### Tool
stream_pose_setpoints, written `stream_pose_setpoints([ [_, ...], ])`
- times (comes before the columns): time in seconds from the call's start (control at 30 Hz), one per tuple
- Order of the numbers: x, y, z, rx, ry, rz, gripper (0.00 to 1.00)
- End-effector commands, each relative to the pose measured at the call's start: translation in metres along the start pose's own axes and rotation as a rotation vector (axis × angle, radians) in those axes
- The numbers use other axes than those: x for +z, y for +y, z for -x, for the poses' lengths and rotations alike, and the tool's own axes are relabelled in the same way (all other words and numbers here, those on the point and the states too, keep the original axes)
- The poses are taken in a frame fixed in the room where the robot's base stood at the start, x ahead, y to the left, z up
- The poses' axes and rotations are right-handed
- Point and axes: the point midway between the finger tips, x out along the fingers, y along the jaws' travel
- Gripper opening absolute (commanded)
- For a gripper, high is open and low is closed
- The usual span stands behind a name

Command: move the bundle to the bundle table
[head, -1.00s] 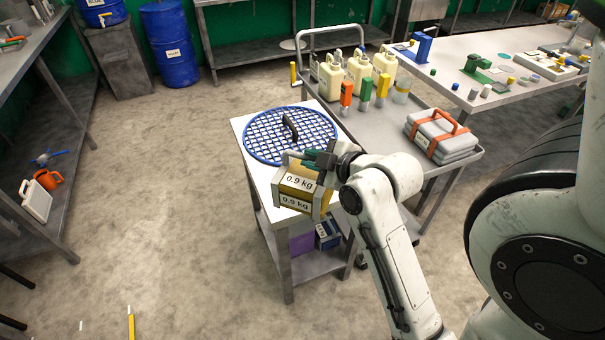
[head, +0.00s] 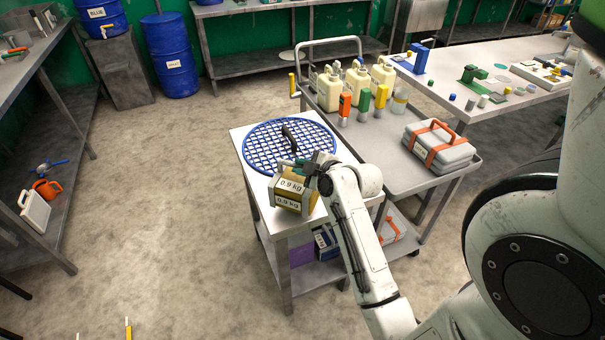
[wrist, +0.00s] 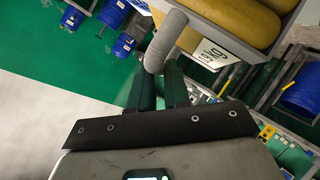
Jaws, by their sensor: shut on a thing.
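My gripper (head: 303,168) is shut on the handle of a boxy yellow load (head: 294,191) with white "0.9 kg" labels. In the wrist view the fingers (wrist: 160,80) close on a grey rounded handle (wrist: 165,42), and yellow rolls (wrist: 225,22) lie in a grey holder. The load is over the front part of a small grey table (head: 250,183); I cannot tell whether it touches the top. A grey strapped bundle (head: 438,148) with orange straps and handle lies on the cart to the right.
A blue mesh disc (head: 262,145) with a dark handle covers the small table's back. The cart (head: 385,160) beside it carries cream jugs (head: 357,82) and coloured bottles (head: 362,103). A workbench (head: 510,75) stands at the right.

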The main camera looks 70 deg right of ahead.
Motion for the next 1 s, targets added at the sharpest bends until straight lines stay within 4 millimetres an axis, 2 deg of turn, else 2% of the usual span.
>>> stream_pose_setpoints([
  [0.23,0.013,-0.015,-0.009,0.003,0.001,0.000,0.00],
  [0.53,0.015,-0.017,-0.010,0.003,0.001,0.000,0.00],
  [0.57,0.017,-0.019,-0.010,-0.003,-0.002,-0.001,0.18],
  [0.8,0.016,-0.019,-0.010,-0.003,-0.002,-0.001,0.41],
  [1.0,0.016,-0.019,-0.010,-0.003,-0.002,-0.001,0.42],
])
